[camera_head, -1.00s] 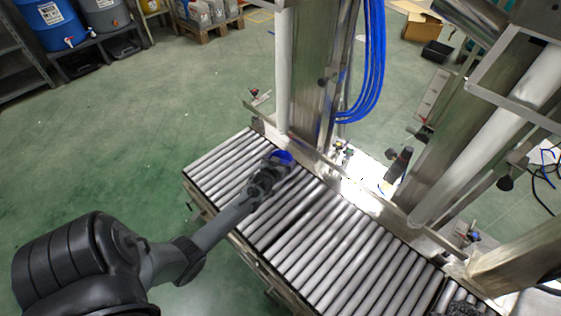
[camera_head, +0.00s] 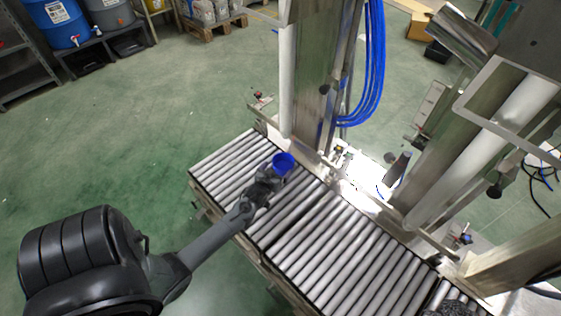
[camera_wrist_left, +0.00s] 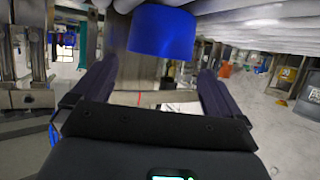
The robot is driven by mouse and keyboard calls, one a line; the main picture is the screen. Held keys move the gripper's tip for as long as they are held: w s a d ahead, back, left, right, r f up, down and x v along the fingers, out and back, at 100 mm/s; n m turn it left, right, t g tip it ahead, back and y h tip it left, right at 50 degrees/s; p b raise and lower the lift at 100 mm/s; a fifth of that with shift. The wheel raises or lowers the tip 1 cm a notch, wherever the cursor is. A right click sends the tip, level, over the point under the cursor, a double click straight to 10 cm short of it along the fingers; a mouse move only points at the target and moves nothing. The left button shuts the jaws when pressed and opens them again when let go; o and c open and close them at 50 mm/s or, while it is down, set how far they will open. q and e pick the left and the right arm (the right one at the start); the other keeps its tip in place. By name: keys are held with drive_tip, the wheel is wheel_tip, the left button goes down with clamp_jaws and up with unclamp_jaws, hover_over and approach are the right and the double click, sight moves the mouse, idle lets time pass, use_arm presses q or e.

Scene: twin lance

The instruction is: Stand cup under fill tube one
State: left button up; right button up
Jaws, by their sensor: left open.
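A blue cup (camera_head: 284,162) stands upright on the conveyor rollers, by the rail at their far side. In the head view a vertical white tube (camera_head: 287,90) on the left steel column ends just above and behind the cup. I cannot tell from a label which tube is number one. My left gripper (camera_head: 274,178) is open, close in front of the cup on its near left side. In the left wrist view, which looks upside down, the cup (camera_wrist_left: 163,31) lies beyond the gap between the spread fingers (camera_wrist_left: 153,88), apparently clear of them. My right gripper is not in view.
The roller conveyor (camera_head: 335,245) runs diagonally and is mostly clear. A steel rail borders its far side. Blue hoses (camera_head: 372,70) hang beside the left column. A second white tube (camera_head: 470,150) stands at the right. A dark part shows at the bottom right edge.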

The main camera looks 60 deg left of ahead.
use_arm(q)
drive_tip(key=p+v, duration=0.1)
drive_tip(key=v, duration=0.2)
drive_tip(key=shift+s+d+r, duration=0.2)
drive_tip(key=shift+s+d+r+p, duration=0.1)
drive_tip(key=shift+s+d+p, duration=0.05)
drive_tip(key=shift+d+p, duration=0.15)
drive_tip(key=s+d+r+m+g+h, duration=0.1)
drive_tip(key=d+r+m+h, duration=0.15)
drive_tip(key=d, duration=0.65)
drive_tip(key=s+d+r+m+g+h, duration=0.2)
drive_tip(key=d+h, duration=0.1)
drive_tip(key=d, duration=0.5)
drive_tip(key=s+d+r+m+g+h, duration=0.2)
drive_tip(key=s+d+r+m+g, duration=0.2)
drive_tip(key=s+d+r, duration=0.5)
drive_tip(key=s+d, duration=0.4)
drive_tip(key=d, duration=0.2)
drive_tip(key=shift+r+m, duration=0.15)
drive_tip(key=shift+m, duration=0.2)
drive_tip(key=shift+r+h, duration=0.1)
drive_tip(key=shift+h, duration=0.15)
wheel_tip(320, 180, up, 59)
drive_tip(key=p, duration=5.9)
